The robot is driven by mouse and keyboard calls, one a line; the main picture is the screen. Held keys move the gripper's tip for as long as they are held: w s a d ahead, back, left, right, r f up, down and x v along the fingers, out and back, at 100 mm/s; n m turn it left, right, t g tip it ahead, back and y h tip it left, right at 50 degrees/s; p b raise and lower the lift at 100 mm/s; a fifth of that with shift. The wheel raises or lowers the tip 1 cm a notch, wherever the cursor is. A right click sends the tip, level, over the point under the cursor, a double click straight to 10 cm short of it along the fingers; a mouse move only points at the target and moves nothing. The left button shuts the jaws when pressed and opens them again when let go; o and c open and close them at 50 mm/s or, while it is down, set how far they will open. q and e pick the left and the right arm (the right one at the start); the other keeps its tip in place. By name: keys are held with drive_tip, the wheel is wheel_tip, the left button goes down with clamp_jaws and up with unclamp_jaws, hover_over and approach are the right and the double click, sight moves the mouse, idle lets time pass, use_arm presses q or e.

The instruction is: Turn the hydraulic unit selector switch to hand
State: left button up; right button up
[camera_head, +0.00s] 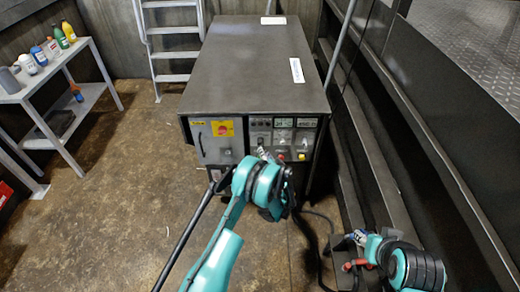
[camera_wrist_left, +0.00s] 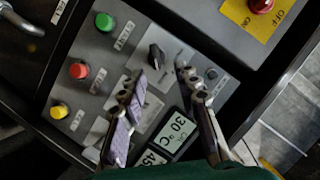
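The hydraulic unit (camera_head: 245,65) is a dark grey cabinet with a control panel on its front. In the left wrist view a black selector switch (camera_wrist_left: 155,57) sits on a light plate on that panel, its label too blurred to read. My left gripper (camera_wrist_left: 157,78) is open, with its two fingers apart on either side of and slightly short of the switch; contact cannot be made out. In the head view the left gripper (camera_head: 264,154) is in front of the panel and hides part of it. My right gripper (camera_head: 342,246) is low at the right, away from the panel; its fingers are unclear.
Green (camera_wrist_left: 104,22), red (camera_wrist_left: 78,70) and yellow (camera_wrist_left: 60,111) buttons lie beside the switch. A display (camera_wrist_left: 180,125) reads 30 °C. A red switch on a yellow plate (camera_head: 222,129) is left of the gripper. A bottle shelf (camera_head: 55,70) and a ladder (camera_head: 172,54) stand further off.

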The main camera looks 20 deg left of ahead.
sight(260, 144)
use_arm(q)
drive_tip(key=b+x, duration=0.1)
drive_tip(key=x, duration=0.4)
drive_tip(key=f+b+x, duration=0.1)
drive_tip(key=x, duration=0.1)
drive_tip(key=shift+w+a+f+b, duration=0.1)
drive_tip(key=shift+w+a+b, duration=0.1)
drive_tip(key=shift+b, duration=0.1)
clamp_jaws()
